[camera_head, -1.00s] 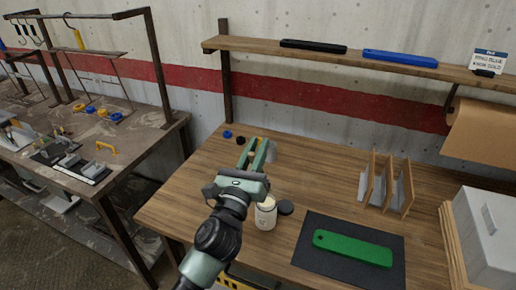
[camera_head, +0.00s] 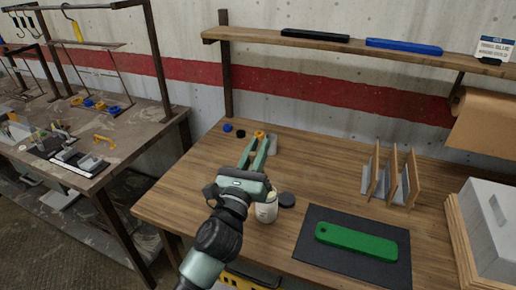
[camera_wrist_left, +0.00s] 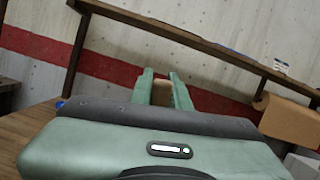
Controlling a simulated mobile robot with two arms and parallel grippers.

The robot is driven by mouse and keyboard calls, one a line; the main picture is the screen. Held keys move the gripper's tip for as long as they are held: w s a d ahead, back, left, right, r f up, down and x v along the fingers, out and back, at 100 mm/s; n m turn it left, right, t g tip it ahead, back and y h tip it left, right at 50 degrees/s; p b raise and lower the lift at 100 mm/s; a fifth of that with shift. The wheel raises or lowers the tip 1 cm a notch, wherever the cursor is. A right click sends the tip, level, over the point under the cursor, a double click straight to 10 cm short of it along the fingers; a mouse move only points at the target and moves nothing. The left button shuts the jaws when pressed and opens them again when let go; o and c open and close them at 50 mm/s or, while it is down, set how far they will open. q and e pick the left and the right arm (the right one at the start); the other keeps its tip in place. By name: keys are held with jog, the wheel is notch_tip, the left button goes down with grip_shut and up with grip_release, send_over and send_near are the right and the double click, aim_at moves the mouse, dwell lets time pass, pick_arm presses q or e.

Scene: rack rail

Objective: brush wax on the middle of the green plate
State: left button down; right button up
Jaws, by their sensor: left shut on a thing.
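The green plate (camera_head: 356,242), a long bar with a hole at its left end, lies flat on a dark mat (camera_head: 312,228) at the front right. A pale jar (camera_head: 266,213) stands left of the mat, partly behind my left gripper; its contents are hidden. A dark round lid (camera_head: 287,200) lies beside it. My left gripper (camera_head: 258,153) is over the table near the jar, its fingers pointing toward the wall. It is shut on a tan piece, seen between the fingers in the left wrist view (camera_wrist_left: 162,92); I cannot tell its full shape. My right gripper is not in view.
Small blue (camera_head: 227,128), black (camera_head: 241,134) and orange (camera_head: 259,134) round pieces show toward the back left. A wooden divider rack (camera_head: 392,180) stands behind the mat. A grey box (camera_head: 492,225) sits at right. A shelf (camera_head: 330,52) runs above.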

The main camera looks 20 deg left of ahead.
pick_arm(q)
jog(key=shift+f+b, duration=0.45)
jog(key=shift+f, duration=0.1)
dwell(0.4)
jog(key=shift+f, duration=0.15)
dwell(0.9)
notch_tip(320, 180, up, 7)
jog(key=p, duration=0.7)
dwell(0.5)
dwell(0.3)
